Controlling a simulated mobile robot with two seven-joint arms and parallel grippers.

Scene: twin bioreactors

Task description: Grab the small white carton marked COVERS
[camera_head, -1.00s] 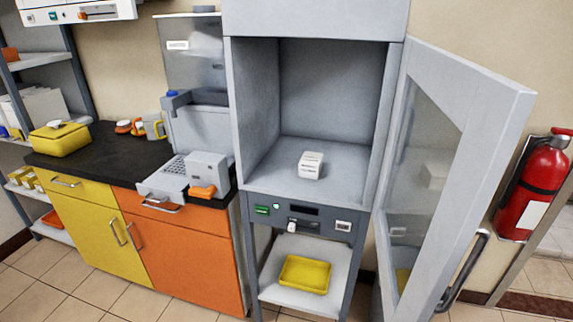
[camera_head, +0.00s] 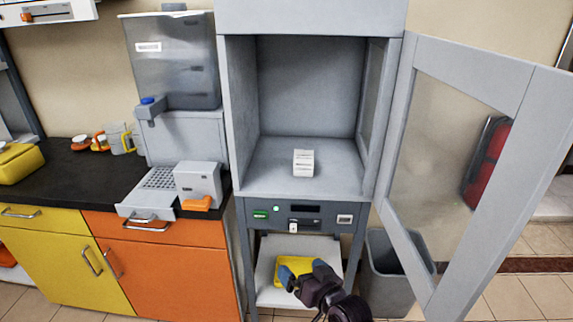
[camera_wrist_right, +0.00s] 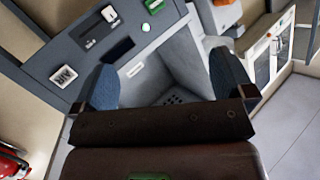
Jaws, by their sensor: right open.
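A small white carton (camera_head: 303,163) sits upright on the floor of the open grey cabinet (camera_head: 270,178) in the head view; its print is too small to read. My right gripper (camera_head: 307,278) is below the cabinet, in front of the lower shelf, and it partly covers the yellow tray there. In the right wrist view the gripper (camera_wrist_right: 165,85) has its two blue fingers spread apart with nothing between them, facing the cabinet's control panel. The carton does not show in the right wrist view. My left gripper is in neither view.
The cabinet's glazed door (camera_head: 470,150) stands open to the right. Below the cabinet are a control panel (camera_head: 300,216) and a yellow tray (camera_head: 288,268). A grey bin (camera_head: 385,285) stands at right. The dispenser (camera_head: 185,140) and black counter (camera_head: 75,180) are at left.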

